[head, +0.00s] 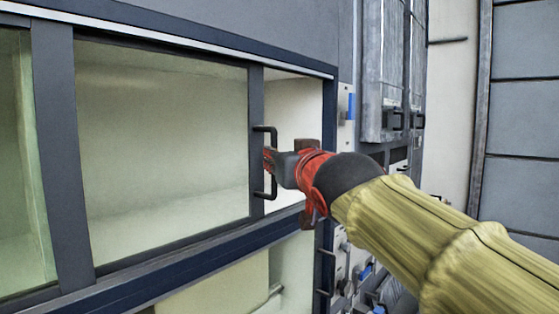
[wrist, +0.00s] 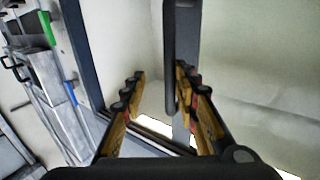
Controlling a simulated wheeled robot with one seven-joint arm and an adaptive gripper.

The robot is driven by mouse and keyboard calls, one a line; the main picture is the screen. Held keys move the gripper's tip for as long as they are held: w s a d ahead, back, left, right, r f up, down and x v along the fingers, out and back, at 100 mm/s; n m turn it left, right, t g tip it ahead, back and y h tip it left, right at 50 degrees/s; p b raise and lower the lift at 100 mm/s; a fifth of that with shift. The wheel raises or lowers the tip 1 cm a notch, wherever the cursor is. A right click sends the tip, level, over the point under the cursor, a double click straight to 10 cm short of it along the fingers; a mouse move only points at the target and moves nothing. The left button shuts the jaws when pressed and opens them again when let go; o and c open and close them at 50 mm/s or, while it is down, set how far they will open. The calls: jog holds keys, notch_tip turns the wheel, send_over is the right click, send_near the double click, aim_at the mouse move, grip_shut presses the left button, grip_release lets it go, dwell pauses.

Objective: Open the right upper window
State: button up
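The right upper window (head: 165,130) is a tinted pane in a dark frame. A bright untinted gap stands between its right edge and the outer frame, so it is partly open. Its black bar handle (head: 272,193) is on the pane's right edge. My gripper (head: 269,160) is at the handle in the head view, its fingertips partly hidden. In the wrist view my gripper (wrist: 160,75) has its fingers apart, with the handle (wrist: 169,50) between them, closer to the right finger. I see no clear contact with either finger.
The outer dark frame post (head: 328,130) stands right of the gap. Beyond it are a panel with a blue part (head: 350,106) and grey metal doors (head: 385,65). A lower dark rail (head: 180,270) runs under the window. The bright gap (head: 292,105) looks empty.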

jog(key=b+v, duration=0.2)
jog(key=v, duration=0.4)
dwell(0.6)
jog(key=shift+d, duration=0.1)
dwell(0.4)
